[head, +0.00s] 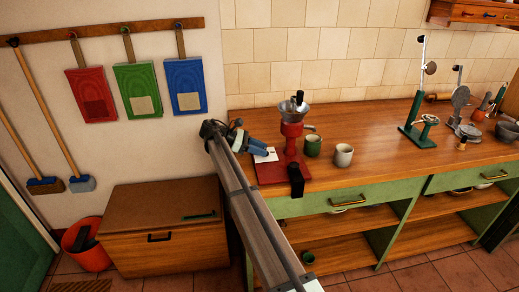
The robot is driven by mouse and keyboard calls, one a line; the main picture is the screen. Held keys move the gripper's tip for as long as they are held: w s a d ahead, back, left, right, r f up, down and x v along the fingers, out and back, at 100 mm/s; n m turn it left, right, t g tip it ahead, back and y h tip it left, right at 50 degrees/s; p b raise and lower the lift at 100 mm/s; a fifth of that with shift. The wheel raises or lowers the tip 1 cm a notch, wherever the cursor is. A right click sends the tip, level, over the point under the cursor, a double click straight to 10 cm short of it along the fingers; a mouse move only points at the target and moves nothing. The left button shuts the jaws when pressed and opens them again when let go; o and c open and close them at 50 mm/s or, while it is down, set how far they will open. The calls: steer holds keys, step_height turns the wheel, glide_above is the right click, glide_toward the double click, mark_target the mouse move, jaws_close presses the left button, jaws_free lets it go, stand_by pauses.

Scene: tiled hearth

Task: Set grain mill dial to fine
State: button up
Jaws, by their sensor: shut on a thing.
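The grain mill (292,141) stands upright on the wooden counter, with a red body and base and a metal hopper (293,111) on top. My gripper (267,151) has bluish fingers and is just left of the mill's red column, above a white card (270,156). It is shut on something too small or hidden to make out. I cannot see the mill's dial or its setting. A black part (296,181) shows at the front of the mill's base.
A green mug (313,146) and a pale mug (343,155) stand close right of the mill. A green stand (417,134) and other kitchen tools are farther right. The tiled wall (340,45) is behind. The counter between the pale mug and green stand is clear.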

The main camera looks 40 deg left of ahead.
stand_by(0.3)
steer(key=o, duration=1)
steer(key=shift+o, duration=0.2)
step_height(320, 180, up, 10)
steer(key=shift+c, duration=0.3)
